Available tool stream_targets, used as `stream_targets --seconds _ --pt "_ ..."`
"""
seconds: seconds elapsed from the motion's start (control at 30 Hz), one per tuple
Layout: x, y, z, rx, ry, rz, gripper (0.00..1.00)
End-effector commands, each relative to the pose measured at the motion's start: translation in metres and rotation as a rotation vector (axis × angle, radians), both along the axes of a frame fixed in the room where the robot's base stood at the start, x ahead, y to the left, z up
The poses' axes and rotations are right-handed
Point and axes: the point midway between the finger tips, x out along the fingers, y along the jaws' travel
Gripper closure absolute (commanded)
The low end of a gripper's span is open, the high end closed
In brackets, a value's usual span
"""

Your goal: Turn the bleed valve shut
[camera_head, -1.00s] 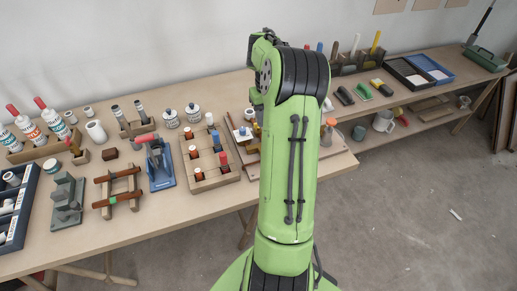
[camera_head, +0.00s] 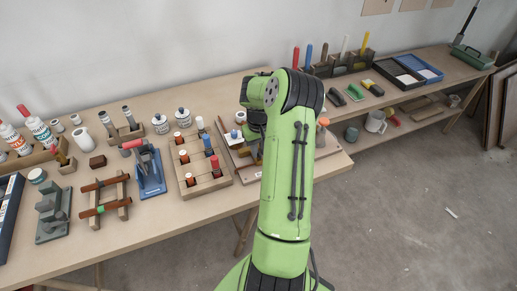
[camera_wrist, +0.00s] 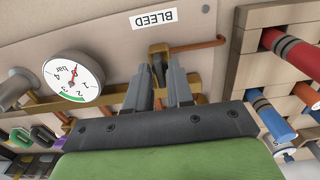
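In the wrist view, the bleed valve (camera_wrist: 159,48) is a brass fitting with a dark handle, on a copper-coloured pipe below a white "BLEED" label (camera_wrist: 153,18). My gripper (camera_wrist: 158,68) reaches to it, with one grey finger on each side of the dark handle. The fingers are apart with a gap between them, and I cannot make out firm contact on the handle. A round white pressure gauge (camera_wrist: 73,77) sits left of the fingers. In the head view my own arm hides the gripper and the valve, over the wooden board (camera_head: 333,145).
A wooden rack with red- and blue-capped pieces (camera_head: 207,181) stands close left of the board. It also shows at the right of the wrist view (camera_wrist: 258,75). A blue stand (camera_head: 150,178) and a grey fixture (camera_head: 52,214) are further left. Trays (camera_head: 397,76) lie at the back right.

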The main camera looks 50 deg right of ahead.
Motion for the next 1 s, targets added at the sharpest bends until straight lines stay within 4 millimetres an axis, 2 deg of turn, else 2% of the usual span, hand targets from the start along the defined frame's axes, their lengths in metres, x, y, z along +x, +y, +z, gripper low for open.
stream_targets --seconds 0.03,0.13,0.57,0.77,1.0 --pt "0.0000 0.0000 0.0002 0.000 0.000 0.000 0.86" --pt "0.0000 0.0000 0.0002 0.000 0.000 0.000 1.00" --pt "-0.0001 -0.0002 0.0005 -0.001 0.001 -0.039 1.00" --pt "0.0002 0.0000 0.0007 -0.001 0.000 -0.146 1.00" --pt "0.0002 -0.0001 0.0005 -0.001 0.000 -0.356 1.00"
